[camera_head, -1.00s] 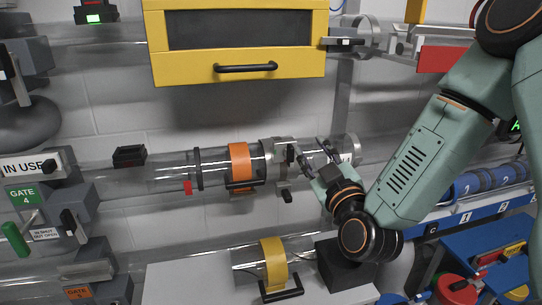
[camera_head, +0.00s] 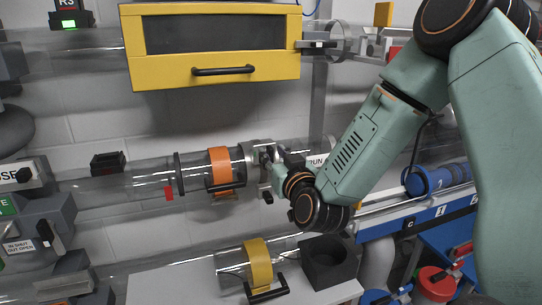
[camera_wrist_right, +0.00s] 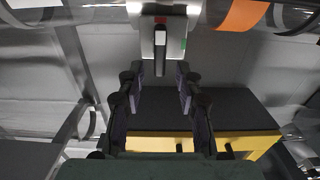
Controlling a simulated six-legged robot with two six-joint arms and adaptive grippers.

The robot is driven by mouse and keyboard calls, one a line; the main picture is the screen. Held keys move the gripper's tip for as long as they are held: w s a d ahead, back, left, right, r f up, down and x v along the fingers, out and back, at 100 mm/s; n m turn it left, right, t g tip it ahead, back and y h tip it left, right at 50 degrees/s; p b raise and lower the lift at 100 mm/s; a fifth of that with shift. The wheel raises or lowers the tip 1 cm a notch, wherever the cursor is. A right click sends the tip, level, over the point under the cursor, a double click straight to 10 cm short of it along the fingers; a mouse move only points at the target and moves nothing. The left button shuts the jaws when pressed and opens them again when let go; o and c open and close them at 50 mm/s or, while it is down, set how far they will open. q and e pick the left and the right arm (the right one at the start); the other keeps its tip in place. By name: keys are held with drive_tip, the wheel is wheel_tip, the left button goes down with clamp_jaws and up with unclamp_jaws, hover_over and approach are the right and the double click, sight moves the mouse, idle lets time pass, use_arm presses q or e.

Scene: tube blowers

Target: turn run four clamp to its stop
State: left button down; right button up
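The run four clamp is a grey metal collar (camera_head: 256,158) on the clear tube, just right of an orange band. In the right wrist view its pale body (camera_wrist_right: 176,24) shows at the top centre, with green and red marks and a black lever (camera_wrist_right: 160,52) pointing toward me. My right gripper (camera_wrist_right: 160,80) is open, one finger on each side of the lever's line. The lever's end lies near the fingertips; I cannot see any contact. In the head view the gripper (camera_head: 269,160) is at the clamp, its fingers small and partly hidden. My left gripper is not in view.
A yellow cabinet (camera_head: 280,70) hangs above the tube. The orange-banded sleeve (camera_head: 221,172) adjoins the clamp on the left. Below are a yellow-banded carrier (camera_head: 260,264) and a black block (camera_head: 328,262) on a pale shelf. A blue carrier (camera_head: 430,180) lies at right.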

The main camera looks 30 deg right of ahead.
drive_tip(key=shift+w+d, duration=0.25)
drive_tip(key=shift+w, duration=0.35)
drive_tip(key=shift+w+a, duration=0.1)
drive_tip(key=shift+c, duration=0.3)
clamp_jaws()
